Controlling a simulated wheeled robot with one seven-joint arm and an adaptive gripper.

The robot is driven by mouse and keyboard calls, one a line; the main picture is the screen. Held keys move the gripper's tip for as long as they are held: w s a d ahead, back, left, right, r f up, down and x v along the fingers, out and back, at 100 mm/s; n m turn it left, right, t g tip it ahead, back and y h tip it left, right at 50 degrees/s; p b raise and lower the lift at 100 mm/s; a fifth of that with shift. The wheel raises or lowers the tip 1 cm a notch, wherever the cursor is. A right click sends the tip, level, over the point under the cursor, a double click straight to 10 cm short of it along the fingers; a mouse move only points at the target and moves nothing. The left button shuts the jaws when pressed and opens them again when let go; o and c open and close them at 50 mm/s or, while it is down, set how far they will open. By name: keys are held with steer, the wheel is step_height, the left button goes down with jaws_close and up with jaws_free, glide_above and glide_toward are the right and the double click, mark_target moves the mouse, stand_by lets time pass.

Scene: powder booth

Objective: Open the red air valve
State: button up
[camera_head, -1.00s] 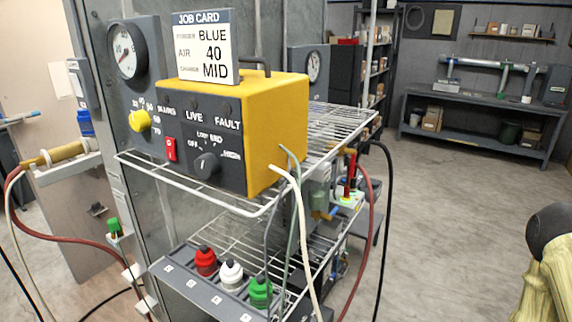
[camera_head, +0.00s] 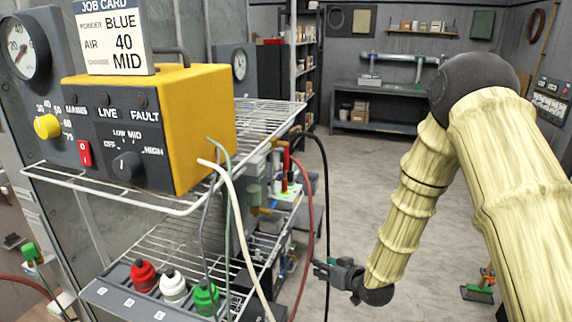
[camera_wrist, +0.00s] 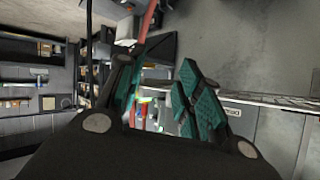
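A narrow upright red part (camera_head: 285,168), perhaps the red air valve's handle, stands behind the wire rack in the head view. It is small and partly covered by hoses, so I cannot tell its setting. Small red and green items show beyond the gap, too small to name.
A red hose (camera_head: 309,200) and a black hose (camera_head: 325,180) hang between the rack (camera_head: 180,208) and my arm. The yellow control box (camera_head: 205,120) stands on the top shelf. Open floor (camera_head: 375,170) lies behind.

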steer(key=w+a+r+n+t+y, duration=0.25)
steer(key=w+r, duration=0.55)
steer(key=r, duration=0.5)
steer(key=n+y+b, duration=0.1)
steer(key=n+y, duration=0.1)
steer(key=y, duration=0.1)
glide_toward(288, 160)
steer(key=shift+t, duration=0.45)
steer(key=p+x, duration=0.1)
steer(key=x, duration=0.2)
steer(key=p+x, duration=0.1)
steer(key=x, duration=0.3)
steer(key=p+x, duration=0.1)
steer(key=x, duration=0.2)
steer(key=shift+w+a+f, duration=0.25)
steer(key=shift+a+f, duration=0.05)
steer(key=shift+f, duration=0.05)
jaws_close()
